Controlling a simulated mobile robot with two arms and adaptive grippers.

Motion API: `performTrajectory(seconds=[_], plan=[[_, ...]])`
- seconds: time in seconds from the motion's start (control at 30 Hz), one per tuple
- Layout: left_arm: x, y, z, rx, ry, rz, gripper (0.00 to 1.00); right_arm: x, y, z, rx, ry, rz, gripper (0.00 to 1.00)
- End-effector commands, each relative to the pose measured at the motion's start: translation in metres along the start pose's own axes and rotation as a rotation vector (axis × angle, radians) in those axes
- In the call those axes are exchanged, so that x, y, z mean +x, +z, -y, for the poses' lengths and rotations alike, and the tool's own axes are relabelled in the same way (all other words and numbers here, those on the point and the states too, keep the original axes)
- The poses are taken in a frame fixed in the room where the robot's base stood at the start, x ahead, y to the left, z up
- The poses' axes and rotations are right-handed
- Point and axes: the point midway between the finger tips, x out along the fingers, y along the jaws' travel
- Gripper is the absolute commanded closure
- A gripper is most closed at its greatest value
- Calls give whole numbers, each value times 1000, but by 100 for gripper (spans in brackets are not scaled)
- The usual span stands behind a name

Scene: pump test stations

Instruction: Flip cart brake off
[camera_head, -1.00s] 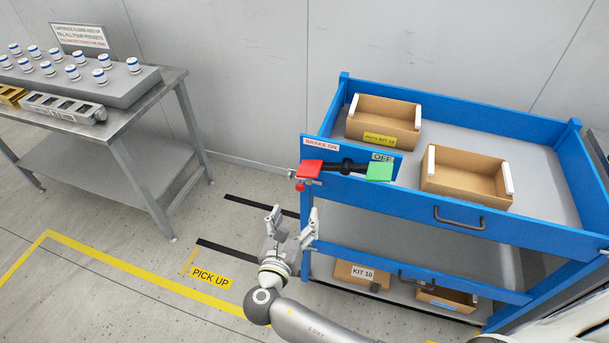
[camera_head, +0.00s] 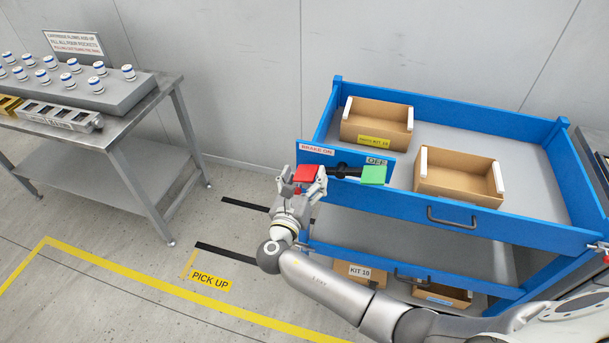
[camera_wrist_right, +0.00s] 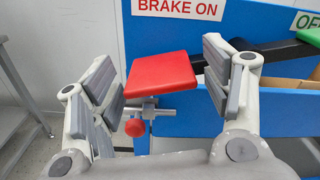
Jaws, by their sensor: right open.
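The brake control is a black rocker bar with a red pedal (camera_head: 306,173) at its left end and a green pedal (camera_head: 373,175) at its right end. It sits on the front of the blue cart (camera_head: 435,213), by a BRAKE ON label (camera_head: 317,149) on the left and an OFF label (camera_head: 377,161) on the right. My right gripper (camera_head: 301,181) is open at the red pedal. In the right wrist view the red pedal (camera_wrist_right: 160,74) and a red knob (camera_wrist_right: 135,127) lie between the spread fingers, with no clear contact. My left gripper is not in view.
Cardboard boxes (camera_head: 377,120) sit on the cart's top tray, with more on the lower shelf (camera_head: 360,272). A steel table (camera_head: 150,105) with capped vials stands at the left. Floor between table and cart is clear, with yellow and black markings.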

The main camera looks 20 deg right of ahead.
Motion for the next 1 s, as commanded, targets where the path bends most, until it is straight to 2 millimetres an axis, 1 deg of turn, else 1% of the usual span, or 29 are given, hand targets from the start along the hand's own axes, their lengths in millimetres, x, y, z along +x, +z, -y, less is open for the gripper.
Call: performTrajectory(seconds=[0.27,0.77,1.0], plan=[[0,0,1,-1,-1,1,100,2,0,0,1,0,0,29],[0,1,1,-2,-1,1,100,1,0,0,1,1,0,93],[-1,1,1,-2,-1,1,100,1,3,0,27,1,0,93]])
